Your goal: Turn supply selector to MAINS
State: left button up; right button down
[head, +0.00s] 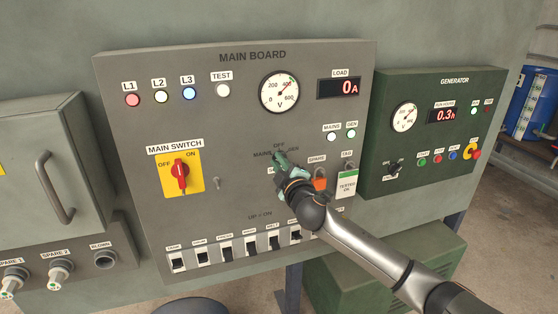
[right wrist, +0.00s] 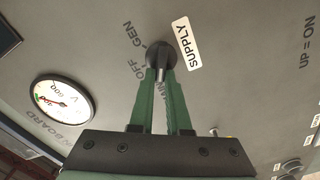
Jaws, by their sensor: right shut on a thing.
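The supply selector (right wrist: 161,55) is a dark round knob on the grey main board (head: 130,100). In the right wrist view its SUPPLY label (right wrist: 186,43) is beside it, and the GEN and OFF lettering lies to its left. My right gripper (right wrist: 160,75) has its green fingers shut on the knob's grip, which points down the picture between them. I cannot tell the exact detent. In the head view, my right gripper (head: 281,160) covers the selector. My left gripper is not in view.
A yellow-backed red main switch (head: 180,175) is left of the selector. An orange padlock-like item (head: 320,184) and a TESTED tag (head: 347,185) hang close to the right. A row of breakers (head: 225,249) lies below. The green generator panel (head: 430,165) is further right.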

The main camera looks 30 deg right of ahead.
dwell(0.4)
jog(key=c, duration=0.9)
grip_release()
jog(key=b+v, duration=0.2)
jog(key=v, duration=1)
jog(key=shift+s+f, duration=0.1)
jog(key=shift+s, duration=0.2)
jog(key=s+a+f+m+g+y, duration=0.1)
jog(key=s+a+f+g, duration=0.15)
jog(key=f, duration=0.55)
jog(key=s+a+f+m+g+y, duration=0.1)
jog(key=s+a+f+y, duration=0.15)
jog(key=f, duration=0.55)
jog(key=s+a+f+m+g+y, duration=0.1)
jog(key=s+a+f+g, duration=0.15)
jog(key=f, duration=0.65)
jog(key=s+a+f+m, duration=0.1)
jog(key=s+a+f, duration=0.2)
jog(key=s+f, duration=0.1)
jog(key=s+a+f+m+g+y, duration=0.1)
jog(key=s+a+f+m, duration=0.1)
jog(key=s, duration=0.4)
jog(key=s+a+f+m+g+y, duration=0.1)
jog(key=s+a+f, duration=0.4)
jog(key=f, duration=0.1)
jog(key=shift+s+a+f, duration=0.15)
jog(key=shift+s+f, duration=0.05)
jog(key=shift+f, duration=0.2)
